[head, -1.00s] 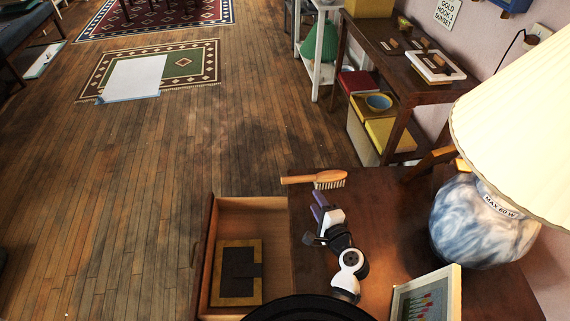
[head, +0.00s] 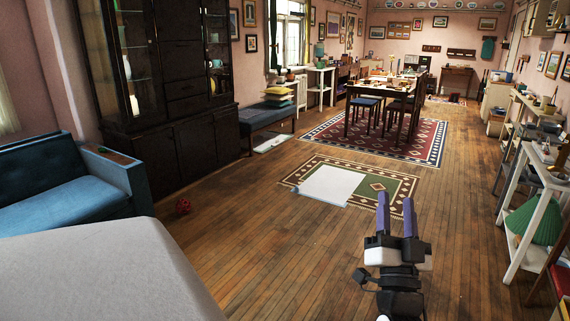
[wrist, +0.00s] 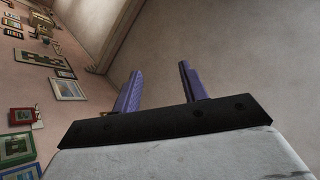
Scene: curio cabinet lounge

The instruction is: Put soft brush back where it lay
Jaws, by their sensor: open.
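My gripper (head: 397,218) stands in the lower right of the head view, its two purple fingers pointing up and apart, with nothing between them. In the wrist view my gripper (wrist: 165,85) is also open and empty, facing the wall and ceiling. The soft brush is not in either view now. The cabinet top and open drawer it was near are also out of view.
A grey-white rounded surface (head: 110,270) fills the lower left. A blue sofa (head: 60,185) and a dark glass cabinet (head: 175,145) stand at left. A white sheet (head: 328,185) lies on a green rug (head: 385,188). A white shelf (head: 530,205) stands at right. Wooden floor (head: 270,230) is open between.

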